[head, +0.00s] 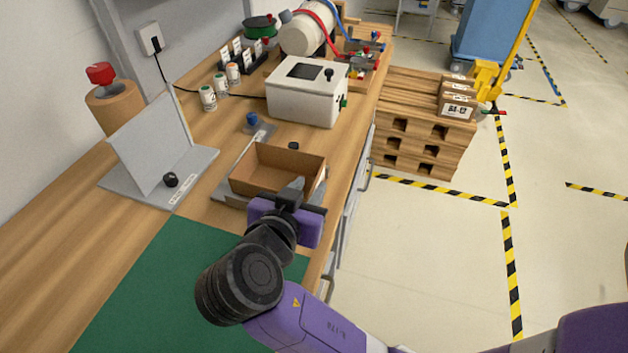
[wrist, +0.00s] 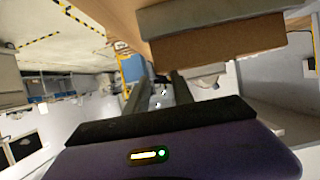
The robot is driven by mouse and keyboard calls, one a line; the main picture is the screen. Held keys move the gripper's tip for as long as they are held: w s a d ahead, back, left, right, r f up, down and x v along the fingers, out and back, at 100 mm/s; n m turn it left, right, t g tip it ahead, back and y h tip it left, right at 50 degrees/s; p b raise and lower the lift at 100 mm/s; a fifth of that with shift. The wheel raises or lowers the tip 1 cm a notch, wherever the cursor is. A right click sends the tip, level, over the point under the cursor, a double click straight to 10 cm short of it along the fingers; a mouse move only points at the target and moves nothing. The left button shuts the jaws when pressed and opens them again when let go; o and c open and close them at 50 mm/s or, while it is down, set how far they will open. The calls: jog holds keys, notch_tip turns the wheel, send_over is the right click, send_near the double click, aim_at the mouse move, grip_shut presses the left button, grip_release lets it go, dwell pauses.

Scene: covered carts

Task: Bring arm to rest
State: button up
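My purple arm reaches in over the front of the bench from the lower right in the head view. My gripper (head: 290,192) is at the near right edge of the open cardboard box (head: 262,184), partly hiding it. In the wrist view, two dark fingers of my gripper (wrist: 160,88) stand apart with nothing between them. The box (wrist: 225,50) shows close above the fingers in that view, which looks upside down. I cannot tell whether the gripper touches the box.
A green mat (head: 150,300) lies on the wooden bench (head: 60,240). A grey angled stand (head: 160,150) is at left; a white control box (head: 305,92) stands behind the cardboard box. Stacked pallets (head: 420,125) stand right of the bench.

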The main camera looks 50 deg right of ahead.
jog(key=shift+v, duration=1.05)
